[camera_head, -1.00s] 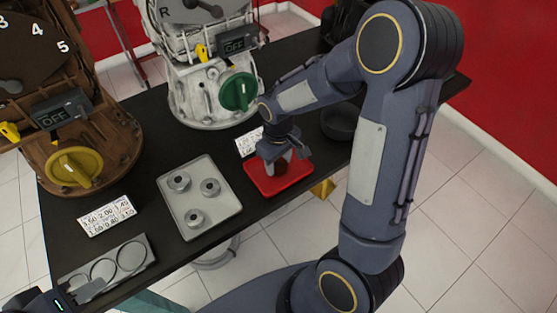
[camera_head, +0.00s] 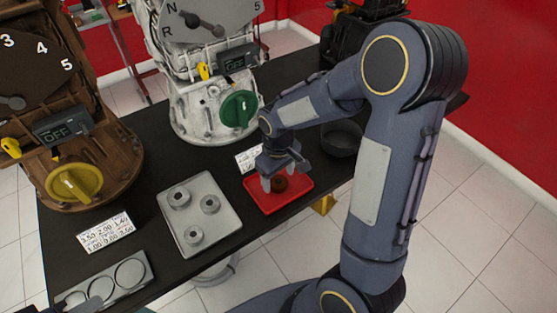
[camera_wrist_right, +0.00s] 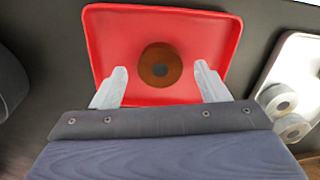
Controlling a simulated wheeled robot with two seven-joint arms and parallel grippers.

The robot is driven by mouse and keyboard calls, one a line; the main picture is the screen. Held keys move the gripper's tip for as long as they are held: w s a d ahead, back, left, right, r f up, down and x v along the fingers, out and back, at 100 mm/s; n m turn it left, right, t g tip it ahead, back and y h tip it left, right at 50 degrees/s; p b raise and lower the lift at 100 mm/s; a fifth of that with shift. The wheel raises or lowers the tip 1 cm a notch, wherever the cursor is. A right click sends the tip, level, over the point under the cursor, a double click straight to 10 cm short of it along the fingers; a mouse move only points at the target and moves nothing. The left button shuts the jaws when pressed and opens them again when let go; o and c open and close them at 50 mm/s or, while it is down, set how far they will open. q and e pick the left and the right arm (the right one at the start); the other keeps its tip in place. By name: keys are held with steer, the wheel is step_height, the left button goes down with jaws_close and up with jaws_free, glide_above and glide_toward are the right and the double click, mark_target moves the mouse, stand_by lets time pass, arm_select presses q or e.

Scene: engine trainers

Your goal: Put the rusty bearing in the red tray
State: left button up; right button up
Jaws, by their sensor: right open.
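The rusty bearing (camera_head: 279,184), a brown ring with a dark hole, lies flat in the red tray (camera_head: 301,193). In the right wrist view the bearing (camera_wrist_right: 160,65) sits near the middle of the tray floor, inside the tray rim (camera_wrist_right: 236,45). My right gripper (camera_head: 279,182) is just above the tray with its fingers spread. In the wrist view its fingers (camera_wrist_right: 160,82) stand on either side of the bearing, clear of it and empty. Only a small piece of my left gripper (camera_head: 88,303) shows at the bottom left edge; its jaws cannot be made out.
A grey tray (camera_head: 217,229) with three metal bearings stands left of the red tray. A dark round bowl (camera_head: 341,138) stands behind on the right. White (camera_head: 200,112) and brown (camera_head: 95,150) engine trainers stand at the back. A plate with rings (camera_head: 108,282) lies front left.

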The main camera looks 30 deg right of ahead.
mark_target(279, 182)
step_height(279, 182, up, 10)
steer(key=s+a+r+m+t+y, duration=0.2)
steer(key=s, duration=0.6)
steer(key=s+a+r+m+t+y, duration=0.1)
steer(key=s+a+r+m+t, duration=0.1)
steer(key=s, duration=0.7)
steer(key=shift+r+t+y+p, duration=0.35)
steer(key=shift+r+t+y, duration=0.1)
steer(key=shift+t, duration=0.35)
steer(key=shift+a, duration=0.1)
steer(key=shift+r+p, duration=0.9)
